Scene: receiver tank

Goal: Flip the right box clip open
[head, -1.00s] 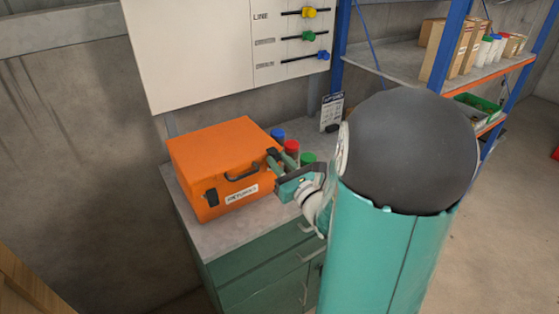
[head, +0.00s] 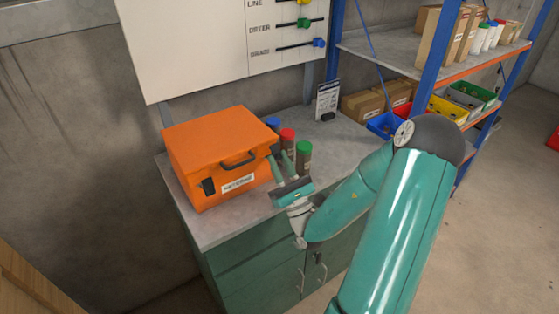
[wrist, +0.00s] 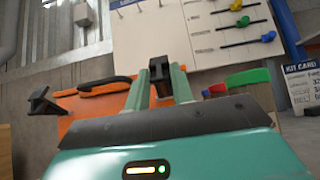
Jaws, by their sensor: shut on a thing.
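The orange box (head: 220,150) sits on the grey cabinet top, its lid down, with a black handle (head: 239,159) and a white label on the front. The left clip (head: 208,187) is black; in the wrist view it (wrist: 42,102) juts out from the front. The right clip (wrist: 160,72) is black and stands between my fingers in the wrist view; the head view largely hides it behind my fingers. My gripper (head: 279,162) is at the front right of the box, its two green fingers (wrist: 158,88) closed on the right clip. I cannot tell the clip's exact angle.
Jars with blue, red (head: 288,138) and green (head: 304,156) lids stand close right of the box. A kit card (head: 327,100) stands behind them. A white panel (head: 190,50) with sliders is above. Blue-framed shelves (head: 430,60) stand at right. The front counter strip is clear.

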